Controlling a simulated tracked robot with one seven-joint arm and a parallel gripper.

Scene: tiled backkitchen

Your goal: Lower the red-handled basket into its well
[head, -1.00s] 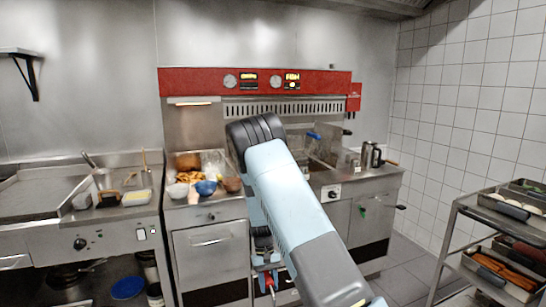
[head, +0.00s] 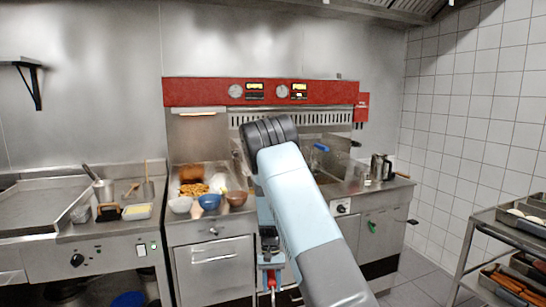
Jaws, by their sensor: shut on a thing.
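My gripper (head: 270,262) hangs below my arm, in front of the fryer (head: 262,94) cabinet. It is shut on a small red part, which looks like the red handle (head: 272,280). The rest of the red-handled basket is not clearly visible; my arm and the frame's lower edge may hide it. The fryer has a red control panel across its back. A blue-handled basket (head: 321,148) sits at the right side of the fryer top, beside a dark well (head: 324,177). My arm covers the middle of the fryer top, so any well there is hidden.
Left of my arm, a fryer-side tray holds fried food (head: 194,189) with several bowls (head: 209,202) along its front. A griddle counter (head: 30,205) stands at the left. A steel jug (head: 378,167) stands at the right, and a rack with trays (head: 508,235) at far right.

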